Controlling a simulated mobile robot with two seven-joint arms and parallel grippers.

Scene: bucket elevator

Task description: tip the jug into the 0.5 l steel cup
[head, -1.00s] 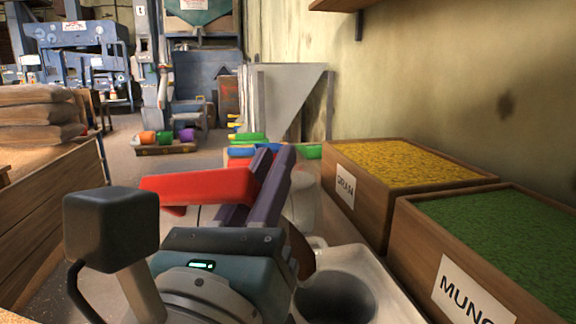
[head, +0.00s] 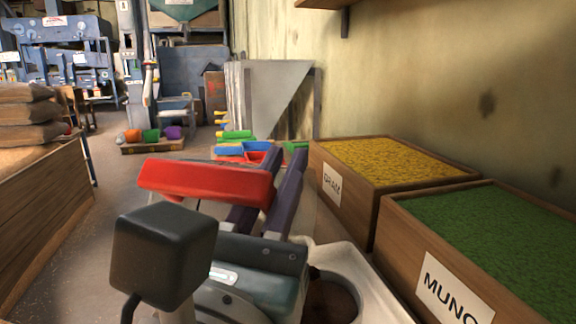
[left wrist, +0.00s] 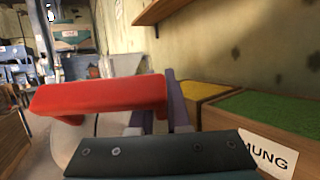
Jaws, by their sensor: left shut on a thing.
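My left gripper (head: 264,178), with dark purple fingers, is shut on a red bar-shaped part (head: 200,182), which I take to be the jug's handle. The red part sticks out to the left of the fingers and looks nearly level. In the left wrist view the red part (left wrist: 95,94) runs across the fingers, with a pale see-through body (left wrist: 72,145) below it. Most of the jug's body is hidden or hard to make out. I cannot pick out the 0.5 l steel cup. My right gripper is not in view.
Wooden crates labelled GRAM (head: 332,187) and MUNG (head: 455,288) stand along the right wall. Blue, red and green trays (head: 243,152) lie beyond my gripper. A wooden-sided bin (head: 45,200) with sacks is at the left. Open floor (head: 120,190) lies between.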

